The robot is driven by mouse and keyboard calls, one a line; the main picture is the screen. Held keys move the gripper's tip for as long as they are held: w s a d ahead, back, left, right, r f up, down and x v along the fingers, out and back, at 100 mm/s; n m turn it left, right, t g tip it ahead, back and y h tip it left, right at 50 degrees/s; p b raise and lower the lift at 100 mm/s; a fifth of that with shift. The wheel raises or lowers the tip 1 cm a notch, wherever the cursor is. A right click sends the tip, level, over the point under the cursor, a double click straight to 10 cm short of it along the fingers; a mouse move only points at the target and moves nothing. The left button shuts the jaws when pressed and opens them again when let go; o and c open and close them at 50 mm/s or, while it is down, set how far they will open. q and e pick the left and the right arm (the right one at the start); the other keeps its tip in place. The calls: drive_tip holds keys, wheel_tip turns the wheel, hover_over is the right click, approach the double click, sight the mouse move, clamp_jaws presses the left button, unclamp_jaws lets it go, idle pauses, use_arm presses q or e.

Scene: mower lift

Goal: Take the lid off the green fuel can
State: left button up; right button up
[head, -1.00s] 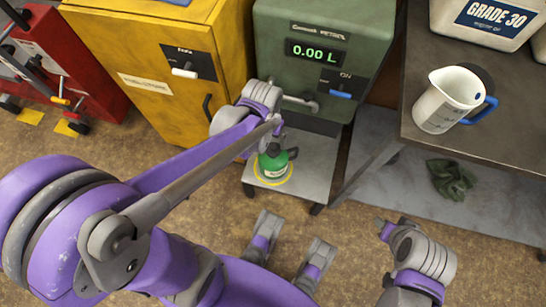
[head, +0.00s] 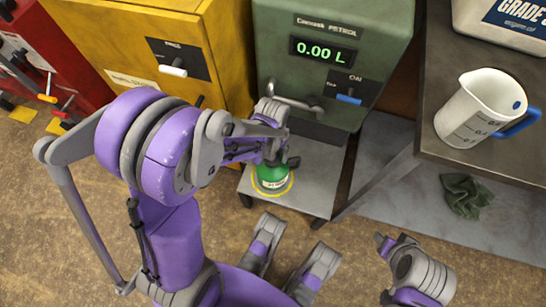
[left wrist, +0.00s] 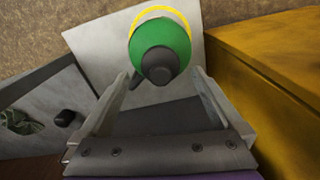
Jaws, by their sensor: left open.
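The green fuel can (head: 272,177) stands on a grey low shelf under the petrol pump, inside a yellow ring. In the left wrist view the can (left wrist: 160,38) shows from above with its dark lid (left wrist: 160,66) on top. My left gripper (head: 272,152) is just over the can and partly hides its top in the head view. In the left wrist view my left gripper (left wrist: 160,78) is open, its fingers to either side of the lid with gaps between. My right gripper (head: 384,244) is low at the right, away from the can; its jaws are unclear.
The green petrol pump (head: 330,60) reads 0.00 L and stands behind the can. A yellow cabinet (head: 120,50) is to its left. A bench at the right carries a white measuring jug (head: 475,108). A dark green rag (head: 466,196) lies below.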

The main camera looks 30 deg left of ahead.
sight(277, 161)
use_arm(q)
wheel_tip(277, 161, down, 3)
drive_tip(key=shift+r+b, duration=0.2)
drive_tip(key=shift+b, duration=0.1)
drive_tip(key=c, duration=1.3)
drive_tip(key=shift+r, duration=0.15)
drive_tip(key=shift+c, duration=0.2)
